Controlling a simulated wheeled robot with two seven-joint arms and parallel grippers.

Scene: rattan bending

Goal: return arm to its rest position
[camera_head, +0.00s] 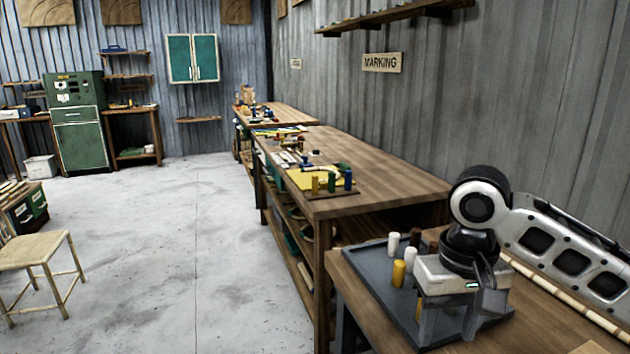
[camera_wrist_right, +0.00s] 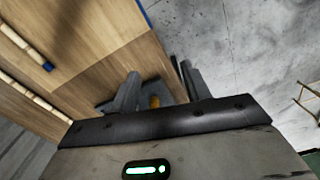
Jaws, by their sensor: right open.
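My right arm comes in from the right in the head view. Its gripper (camera_head: 448,322) is above the near workbench, over the right part of a grey tray (camera_head: 372,266). The fingers point down, are apart, and hold nothing that I can see. In the right wrist view the two fingers (camera_wrist_right: 158,88) stand apart, with a yellow peg (camera_wrist_right: 154,101) showing below and between them. The gripper hides part of the tray. My left arm and gripper are not in view.
White pegs (camera_head: 411,257) and a yellow peg (camera_head: 398,273) stand on the tray close to the gripper. A pale jointed rattan pole (camera_head: 560,289) lies on the near bench behind the arm. A longer workbench (camera_head: 370,185) runs beyond. Open floor (camera_head: 190,260) lies left.

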